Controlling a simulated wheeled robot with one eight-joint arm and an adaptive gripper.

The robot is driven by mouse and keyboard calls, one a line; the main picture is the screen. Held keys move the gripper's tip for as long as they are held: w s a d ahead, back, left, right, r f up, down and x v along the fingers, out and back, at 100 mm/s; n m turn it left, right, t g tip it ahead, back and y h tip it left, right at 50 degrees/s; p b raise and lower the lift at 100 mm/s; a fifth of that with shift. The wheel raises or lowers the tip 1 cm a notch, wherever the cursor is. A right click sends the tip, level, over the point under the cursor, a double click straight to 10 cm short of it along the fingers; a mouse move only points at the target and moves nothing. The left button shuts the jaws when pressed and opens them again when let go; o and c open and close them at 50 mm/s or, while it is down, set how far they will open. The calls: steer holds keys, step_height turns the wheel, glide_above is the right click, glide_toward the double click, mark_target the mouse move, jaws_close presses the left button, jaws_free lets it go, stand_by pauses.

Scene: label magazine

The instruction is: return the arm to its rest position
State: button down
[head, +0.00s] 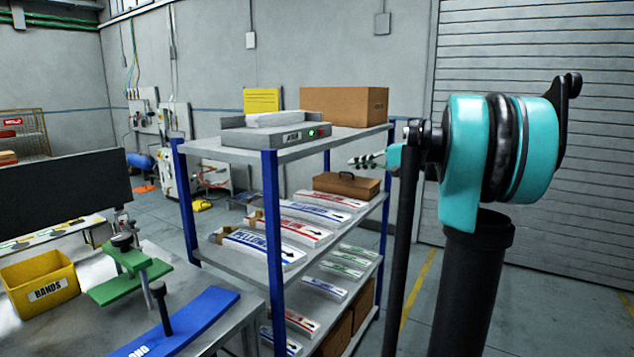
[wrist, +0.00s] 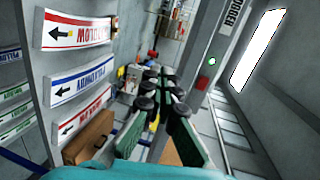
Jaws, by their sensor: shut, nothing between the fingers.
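My arm, with teal and black joints, stands at the right of the head view. My gripper (head: 368,160) shows small there, partly hidden by my own arm, in front of the rack's right side. In the wrist view my gripper's dark fingers with green pads (wrist: 160,78) reach up the middle. They are shut with nothing held. The fingers are apart from the label stacks as far as I can tell.
A blue-posted rack (head: 272,220) holds a grey device (head: 275,133), a cardboard box (head: 345,105), a brown case (head: 346,185) and several label stacks (head: 258,246). A bench with a yellow bin (head: 42,285) stands at left. Floor by the shutter (head: 535,125) looks clear.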

steer(key=s+a+f+n+g+h, duration=0.1)
steer(key=s+a+f+g+h, duration=0.15)
steer(key=s+f, duration=0.75)
steer(key=s+a+f+n+g+h, duration=0.15)
steer(key=s+a+f+h, duration=0.35)
steer(key=f, duration=0.9)
steer(key=s+d+f+n+h, duration=0.1)
steer(key=s+d+f, duration=0.3)
steer(key=s+f, duration=0.4)
steer(key=s+d+f+n+h, duration=0.2)
steer(key=s+d+f+h, duration=0.1)
steer(key=s+f, duration=0.5)
steer(key=shift+s+d+h, duration=0.35)
steer(key=shift+s+h, duration=0.5)
steer(key=shift+s, duration=0.35)
